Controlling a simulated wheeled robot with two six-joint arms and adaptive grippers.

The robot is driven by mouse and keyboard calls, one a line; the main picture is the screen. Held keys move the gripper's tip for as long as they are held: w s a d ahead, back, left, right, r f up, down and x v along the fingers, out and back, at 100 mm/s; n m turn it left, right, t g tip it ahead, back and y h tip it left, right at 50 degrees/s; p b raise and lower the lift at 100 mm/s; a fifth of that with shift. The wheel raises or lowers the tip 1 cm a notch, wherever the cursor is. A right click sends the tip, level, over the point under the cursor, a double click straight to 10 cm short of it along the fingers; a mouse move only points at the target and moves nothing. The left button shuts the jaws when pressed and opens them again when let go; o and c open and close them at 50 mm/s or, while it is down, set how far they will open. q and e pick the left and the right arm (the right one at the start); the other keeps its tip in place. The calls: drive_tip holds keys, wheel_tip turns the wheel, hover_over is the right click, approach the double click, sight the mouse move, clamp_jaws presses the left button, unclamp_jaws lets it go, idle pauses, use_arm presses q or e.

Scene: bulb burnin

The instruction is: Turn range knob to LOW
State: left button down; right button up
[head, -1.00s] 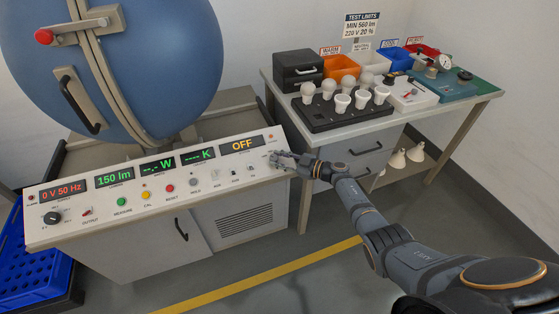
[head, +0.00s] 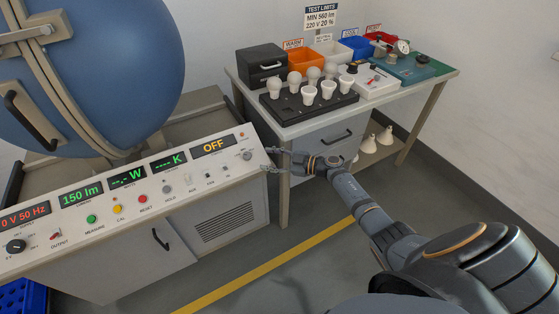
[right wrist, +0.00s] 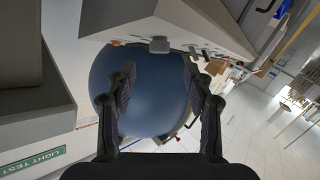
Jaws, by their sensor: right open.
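The control panel (head: 120,212) slopes across the left of the head view, with an OFF display (head: 212,146) at its right end. A small round grey knob (head: 247,156) sits below and right of that display; its lettering is too small to read. My right gripper (head: 268,160) is open and empty, just right of this knob and apart from it. In the right wrist view a grey knob (right wrist: 159,45) shows above the space between the spread fingers. A dark knob (head: 16,246) with marks around it is at the panel's left end. My left gripper is not in view.
A large blue sphere (head: 110,70) stands behind the panel. A side table (head: 300,128) on the right holds a black bulb tray (head: 285,110), coloured bins and instruments. Open floor with a yellow line (head: 260,268) lies in front.

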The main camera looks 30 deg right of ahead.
drive_tip(key=v, duration=0.5)
drive_tip(key=shift+d, duration=0.1)
drive_tip(key=s+d+f+m+h+p, duration=0.3)
drive_tip(key=s+f+m+h, duration=0.3)
drive_tip(key=f, duration=0.5)
drive_tip(key=s+d+f+m+h+p, duration=0.3)
drive_tip(key=s+f+m+h, duration=0.15)
drive_tip(key=s+f, duration=0.5)
drive_tip(key=s+a+f+g+p, duration=0.1)
drive_tip(key=s+a+f+g, duration=0.1)
drive_tip(key=s, duration=0.8)
drive_tip(key=s+a+f+m+g+h+p, duration=0.1)
drive_tip(key=s+a+f+g, duration=0.2)
drive_tip(key=s, duration=0.8)
drive_tip(key=s+a+f+m+g+p, duration=0.1)
drive_tip(key=s+a+f+g, duration=0.1)
drive_tip(key=s+f+g, duration=0.3)
drive_tip(key=s+f, duration=0.4)
drive_tip(key=s, duration=0.2)
drive_tip(key=shift+s+a+f+g+h+p, duration=0.2)
drive_tip(key=shift+a+g+h+p, duration=0.1)
drive_tip(key=shift+h+p, duration=0.05)
